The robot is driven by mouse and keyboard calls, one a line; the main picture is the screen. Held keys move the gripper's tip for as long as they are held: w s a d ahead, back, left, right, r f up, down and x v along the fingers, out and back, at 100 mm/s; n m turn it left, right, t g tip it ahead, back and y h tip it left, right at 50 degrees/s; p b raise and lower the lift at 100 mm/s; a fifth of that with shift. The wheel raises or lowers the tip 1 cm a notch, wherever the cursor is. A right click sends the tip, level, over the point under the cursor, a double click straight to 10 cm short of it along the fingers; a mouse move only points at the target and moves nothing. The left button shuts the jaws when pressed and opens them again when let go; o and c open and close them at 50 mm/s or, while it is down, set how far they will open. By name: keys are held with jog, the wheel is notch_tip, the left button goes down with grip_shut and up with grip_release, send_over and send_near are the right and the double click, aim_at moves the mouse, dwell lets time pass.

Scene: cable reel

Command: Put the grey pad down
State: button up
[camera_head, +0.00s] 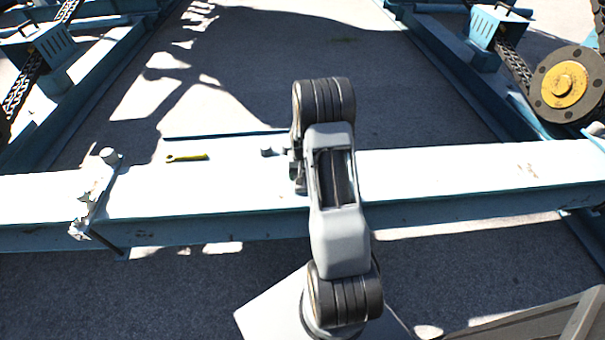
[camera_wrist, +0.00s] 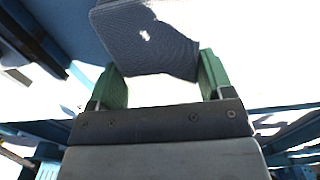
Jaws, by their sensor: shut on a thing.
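The grey pad (camera_wrist: 150,42) shows in the wrist view as a dark grey, finely ribbed slab with a small bright spot on it. My gripper (camera_wrist: 160,64) has two green fingers, one at each side of the pad's near end, and is shut on it. In the head view my own arm hides the gripper and the pad, so I cannot tell there how high the pad is or whether it touches anything.
A pale blue beam (camera_head: 445,172) crosses the head view. On it are a yellow wrench (camera_head: 187,157), a small grey knob (camera_head: 266,152) and a metal clamp (camera_head: 92,200) at the left. A yellow-centred wheel (camera_head: 564,84) is at the right. Much of the beam's right part is clear.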

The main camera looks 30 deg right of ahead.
jog(key=shift+f, duration=0.15)
jog(key=o, duration=0.9)
